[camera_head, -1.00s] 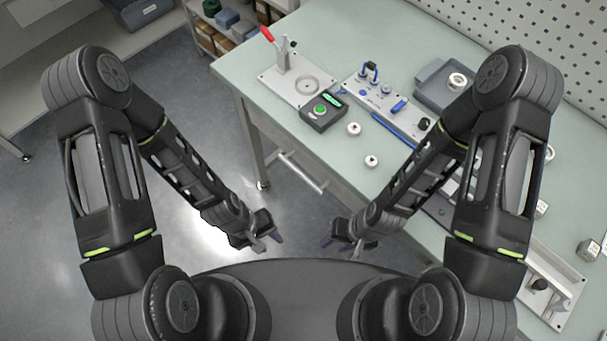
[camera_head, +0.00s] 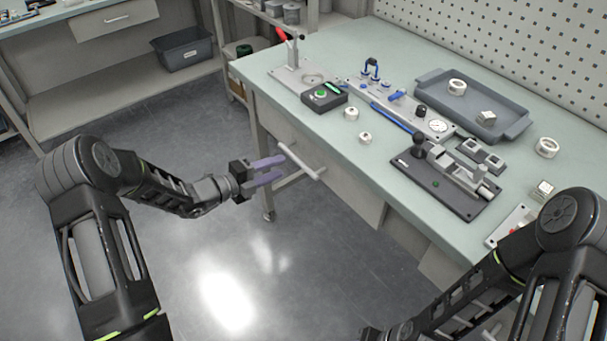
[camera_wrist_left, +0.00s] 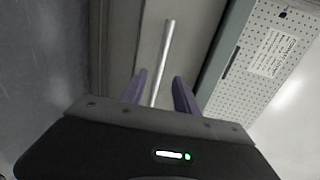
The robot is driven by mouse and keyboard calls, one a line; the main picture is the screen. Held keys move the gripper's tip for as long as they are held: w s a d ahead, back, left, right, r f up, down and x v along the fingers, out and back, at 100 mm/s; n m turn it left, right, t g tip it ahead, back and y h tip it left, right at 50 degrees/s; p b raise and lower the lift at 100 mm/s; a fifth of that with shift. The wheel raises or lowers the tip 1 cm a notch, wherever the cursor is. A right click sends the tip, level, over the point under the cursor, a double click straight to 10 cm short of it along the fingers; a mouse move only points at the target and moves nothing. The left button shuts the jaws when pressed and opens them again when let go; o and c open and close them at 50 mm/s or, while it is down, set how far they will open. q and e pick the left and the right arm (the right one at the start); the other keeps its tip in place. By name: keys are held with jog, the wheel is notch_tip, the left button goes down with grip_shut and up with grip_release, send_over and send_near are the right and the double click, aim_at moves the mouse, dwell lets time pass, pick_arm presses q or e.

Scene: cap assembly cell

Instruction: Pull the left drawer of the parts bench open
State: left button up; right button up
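The left drawer (camera_head: 345,186) of the parts bench is a pale grey front under the left part of the green top, and it looks closed. Its handle is a light grey bar (camera_head: 302,163) standing out from the front. My left gripper (camera_head: 284,165) is open, its purple fingers pointing at the bar and their tips close to it. In the left wrist view the bar (camera_wrist_left: 163,60) runs lengthwise into the gap between the two fingers (camera_wrist_left: 160,88); I cannot tell whether they touch it. My right gripper (camera_head: 374,333) is a dark shape at the bottom edge, mostly cut off.
On the bench top (camera_head: 370,155) are a red-levered press (camera_head: 289,50), a black box with a green button (camera_head: 324,96), a dark fixture (camera_head: 450,180) and a grey tray (camera_head: 510,125). The floor (camera_head: 270,260) before the drawer is clear.

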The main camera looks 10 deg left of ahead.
aim_at(297, 159)
pick_arm(q)
jog(key=shift+x, duration=3.95)
jog(key=shift+s, duration=0.1)
jog(key=shift+c, duration=0.2)
grip_shut()
jog(key=shift+f, duration=0.1)
